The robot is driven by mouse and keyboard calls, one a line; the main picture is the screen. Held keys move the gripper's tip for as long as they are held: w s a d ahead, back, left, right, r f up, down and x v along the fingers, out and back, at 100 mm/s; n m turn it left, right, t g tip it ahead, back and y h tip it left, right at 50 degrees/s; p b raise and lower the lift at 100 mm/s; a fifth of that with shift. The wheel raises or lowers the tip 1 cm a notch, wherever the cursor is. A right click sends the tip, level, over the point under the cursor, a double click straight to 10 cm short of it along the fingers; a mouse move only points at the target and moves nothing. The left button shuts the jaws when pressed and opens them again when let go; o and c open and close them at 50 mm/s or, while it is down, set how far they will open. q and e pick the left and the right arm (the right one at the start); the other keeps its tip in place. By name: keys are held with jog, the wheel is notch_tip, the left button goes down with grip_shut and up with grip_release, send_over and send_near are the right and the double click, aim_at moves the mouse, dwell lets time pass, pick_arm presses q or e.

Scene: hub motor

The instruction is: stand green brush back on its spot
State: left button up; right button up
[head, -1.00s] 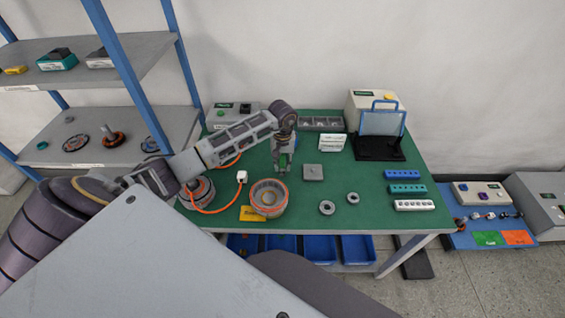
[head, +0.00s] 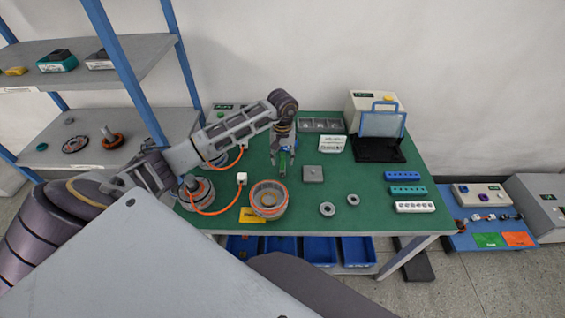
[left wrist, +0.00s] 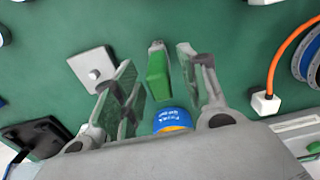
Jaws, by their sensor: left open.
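The green brush (head: 282,165) is seen between the fingers of my left gripper (head: 283,152), over the back middle of the green table. In the left wrist view the brush (left wrist: 158,76) is a green block with a grey end, lying between the two spread fingertips (left wrist: 160,83). The gripper is open, with a visible gap on the side of the right-hand finger. I cannot tell whether the other finger touches the brush. A blue and yellow labelled round thing (left wrist: 172,121) shows close to the palm. My right gripper is out of view.
A grey square plate (head: 313,174) lies right of the gripper, and a white sign (head: 332,144) stands behind it. A copper-ringed round housing (head: 268,198) is in front. An orange cable (head: 215,211) lies to the left. Several blocks (head: 407,190) line the right side.

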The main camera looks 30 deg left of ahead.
pick_arm(q)
notch_tip(320, 180, up, 7)
jog(key=shift+f+b, duration=0.1)
jog(key=shift+b, duration=0.4)
jog(key=shift+r, duration=0.7)
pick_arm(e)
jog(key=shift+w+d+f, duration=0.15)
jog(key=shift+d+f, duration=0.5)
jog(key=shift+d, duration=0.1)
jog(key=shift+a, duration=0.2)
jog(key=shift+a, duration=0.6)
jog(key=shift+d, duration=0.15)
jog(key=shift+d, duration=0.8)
